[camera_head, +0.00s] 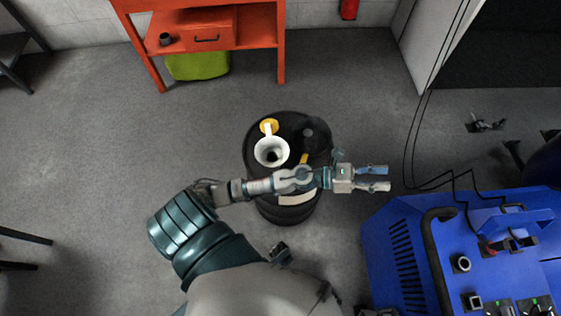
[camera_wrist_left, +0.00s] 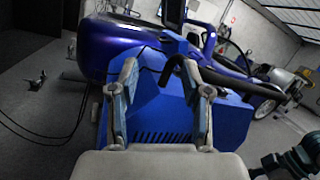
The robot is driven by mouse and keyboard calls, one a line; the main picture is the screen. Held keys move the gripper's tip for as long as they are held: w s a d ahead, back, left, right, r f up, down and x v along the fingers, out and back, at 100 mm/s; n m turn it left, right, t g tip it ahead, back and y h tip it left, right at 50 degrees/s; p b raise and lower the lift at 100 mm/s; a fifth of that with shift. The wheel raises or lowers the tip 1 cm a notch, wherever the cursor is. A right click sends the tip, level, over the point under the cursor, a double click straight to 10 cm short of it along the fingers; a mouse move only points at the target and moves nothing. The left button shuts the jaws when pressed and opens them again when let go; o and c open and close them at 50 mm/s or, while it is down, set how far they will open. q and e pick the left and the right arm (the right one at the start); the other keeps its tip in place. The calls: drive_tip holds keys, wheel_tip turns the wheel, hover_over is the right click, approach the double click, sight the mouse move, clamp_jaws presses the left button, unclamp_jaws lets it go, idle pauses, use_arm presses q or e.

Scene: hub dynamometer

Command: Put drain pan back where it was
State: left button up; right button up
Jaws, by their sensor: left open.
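I cannot make out a drain pan for certain in either view. A black drum (camera_head: 286,213) stands on the floor in the middle of the head view. My left gripper (camera_head: 378,178) is open and empty, just right of the drum. In the left wrist view its two fingers (camera_wrist_left: 160,80) stand apart with nothing between them.
A blue machine (camera_head: 400,245) stands at the lower right, with cables hanging near it. An orange workbench (camera_head: 205,32) with a green container (camera_head: 198,66) beneath stands at the back. A blue car (camera_wrist_left: 115,50) shows in the left wrist view. Floor left of the drum is clear.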

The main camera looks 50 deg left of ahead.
use_arm(q)
drive_tip(key=s+a+f+n+t+y, duration=0.15)
drive_tip(key=a+f+n+y, duration=0.5)
drive_tip(key=n, duration=0.75)
drive_tip(key=a+f+n+t+y, duration=0.2)
drive_tip(key=a+f+n+y, duration=0.1)
drive_tip(key=a+n+y, duration=0.8)
drive_tip(key=s+f+n+g, duration=0.6)
drive_tip(key=s+f+n, duration=0.3)
drive_tip(key=f+n, duration=0.1)
drive_tip(key=s+f+n+g, duration=0.2)
drive_tip(key=s+g, duration=0.2)
drive_tip(key=s, duration=0.3)
drive_tip(key=s+d+f+n+g+h, duration=0.1)
drive_tip(key=s+f+n+g, duration=0.2)
drive_tip(key=s, duration=0.5)
drive_tip(key=shift+s+d+f+n+g, duration=0.25)
drive_tip(key=shift+s+d+n+g, duration=0.05)
drive_tip(key=shift+g, duration=0.05)
drive_tip(key=shift+h, duration=0.25)
